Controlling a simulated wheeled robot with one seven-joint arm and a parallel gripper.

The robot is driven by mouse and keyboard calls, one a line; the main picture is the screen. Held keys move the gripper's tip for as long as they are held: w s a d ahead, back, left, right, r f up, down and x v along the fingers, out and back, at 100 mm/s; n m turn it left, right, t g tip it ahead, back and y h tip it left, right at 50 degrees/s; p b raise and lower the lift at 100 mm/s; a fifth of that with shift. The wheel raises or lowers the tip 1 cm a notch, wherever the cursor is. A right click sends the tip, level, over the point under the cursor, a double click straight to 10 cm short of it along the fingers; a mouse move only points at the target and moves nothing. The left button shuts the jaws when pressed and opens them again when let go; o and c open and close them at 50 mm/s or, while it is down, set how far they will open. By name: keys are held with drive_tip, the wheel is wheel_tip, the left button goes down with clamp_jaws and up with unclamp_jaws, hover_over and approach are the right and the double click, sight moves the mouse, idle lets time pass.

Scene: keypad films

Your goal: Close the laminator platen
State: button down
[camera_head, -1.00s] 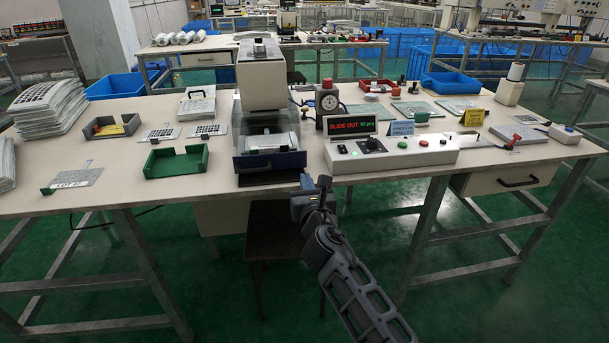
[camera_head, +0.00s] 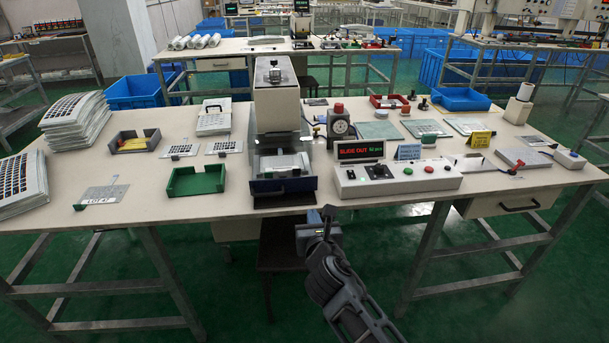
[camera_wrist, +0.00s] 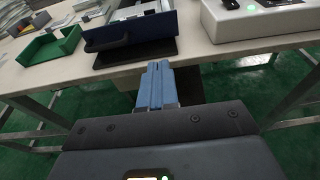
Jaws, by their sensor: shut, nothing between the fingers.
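The laminator (camera_head: 277,100) is a tall cream press near the middle of the table. Its platen tray (camera_head: 283,165) sticks out at the front below the head, with a dark blue front panel (camera_head: 283,186). In the wrist view the blue panel (camera_wrist: 140,30) shows a dark handle (camera_wrist: 106,43) on its face. My gripper (camera_head: 328,213) is in front of the table edge, just right of and below the panel. In the wrist view my gripper's blue fingers (camera_wrist: 158,68) are together, empty, and point toward the panel's right end, apart from it.
A control box (camera_head: 395,177) with a red "SLIDE OUT" display (camera_head: 360,150) and buttons stands right of the laminator. A green tray (camera_head: 196,181) lies to the left. The table's front edge and metal legs (camera_head: 415,255) are close to my arm.

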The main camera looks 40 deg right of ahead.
drive_tip(key=r+p, duration=0.1)
drive_tip(key=p, duration=0.1)
drive_tip(key=b, duration=0.2)
approach(302, 186)
drive_tip(key=shift+g, duration=0.3)
drive_tip(key=x, duration=0.5)
drive_tip(key=shift+w, duration=0.1)
drive_tip(key=shift+w+d, duration=0.35)
drive_tip(key=shift+w, duration=0.2)
drive_tip(key=shift+w+d, duration=0.1)
